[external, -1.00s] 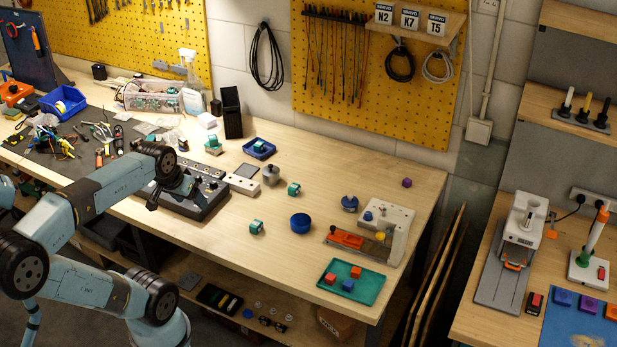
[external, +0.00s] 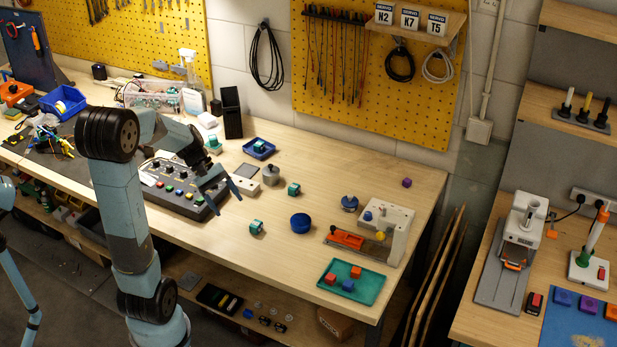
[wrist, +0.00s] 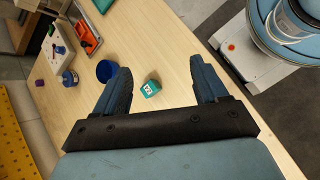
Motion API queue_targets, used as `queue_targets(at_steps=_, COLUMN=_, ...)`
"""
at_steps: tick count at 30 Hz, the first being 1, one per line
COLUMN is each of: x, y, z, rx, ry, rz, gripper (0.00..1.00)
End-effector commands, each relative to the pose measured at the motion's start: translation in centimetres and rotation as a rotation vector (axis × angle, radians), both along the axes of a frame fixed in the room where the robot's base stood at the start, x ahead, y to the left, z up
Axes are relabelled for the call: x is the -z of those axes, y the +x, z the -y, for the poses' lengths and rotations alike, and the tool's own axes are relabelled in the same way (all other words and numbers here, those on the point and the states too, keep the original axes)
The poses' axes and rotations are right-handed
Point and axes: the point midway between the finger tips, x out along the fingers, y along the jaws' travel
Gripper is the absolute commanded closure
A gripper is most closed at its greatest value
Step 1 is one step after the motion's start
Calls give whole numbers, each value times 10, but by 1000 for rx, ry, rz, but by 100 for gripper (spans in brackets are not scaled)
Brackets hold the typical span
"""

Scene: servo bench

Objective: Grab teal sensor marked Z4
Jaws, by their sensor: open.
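A small teal sensor (external: 256,227) sits on the wooden bench near its front edge. It also shows in the wrist view (wrist: 150,88), between my fingers' lines, with a white label whose marking I cannot read surely. My gripper (external: 226,196) is open and empty, to the left of this sensor and apart from it; its two spread fingers show in the wrist view (wrist: 160,68). Other teal sensors stand farther back: one (external: 293,189) on the bare bench, one (external: 260,147) in a blue tray, and one (external: 215,144) at the back left. Their markings are unreadable.
A blue round container (external: 300,223) stands just right of the front sensor. A black control box (external: 180,192) lies below my arm. Bare bench surrounds the front sensor.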

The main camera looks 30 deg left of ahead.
Motion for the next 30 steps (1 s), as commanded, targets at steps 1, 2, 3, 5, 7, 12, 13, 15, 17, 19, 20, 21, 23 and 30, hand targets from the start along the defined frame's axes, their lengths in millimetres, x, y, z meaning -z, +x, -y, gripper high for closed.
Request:
queue_targets(at_steps=1, x=7, y=8, z=-2, rx=-38, ry=-38, rz=-43, gripper=28)
queue_targets(at_steps=2, x=10, y=13, z=-3, rx=-61, ry=-60, rz=-68, gripper=28)
queue_targets(at_steps=3, x=13, y=19, z=-4, rx=-90, ry=-91, rz=-99, gripper=28)
queue_targets(at_steps=5, x=20, y=29, z=-7, rx=-138, ry=-138, rz=-146, gripper=28)
queue_targets(at_steps=7, x=27, y=40, z=-10, rx=-191, ry=-192, rz=-199, gripper=28)
queue_targets(at_steps=12, x=45, y=65, z=-19, rx=-310, ry=-315, rz=-318, gripper=28)
queue_targets(at_steps=13, x=48, y=69, z=-21, rx=-328, ry=-333, rz=-333, gripper=28)
queue_targets(at_steps=15, x=53, y=77, z=-25, rx=-362, ry=-371, rz=-366, gripper=28)
queue_targets(at_steps=17, x=57, y=81, z=-27, rx=-383, ry=-393, rz=-386, gripper=28)
queue_targets(at_steps=19, x=60, y=85, z=-29, rx=-402, ry=-413, rz=-403, gripper=28)
queue_targets(at_steps=20, x=61, y=86, z=-30, rx=-406, ry=-418, rz=-408, gripper=28)
queue_targets(at_steps=21, x=62, y=87, z=-30, rx=-411, ry=-423, rz=-413, gripper=28)
queue_targets(at_steps=23, x=66, y=88, z=-31, rx=-414, ry=-427, rz=-417, gripper=28)
queue_targets(at_steps=30, x=97, y=88, z=-31, rx=-415, ry=-427, rz=-418, gripper=28)
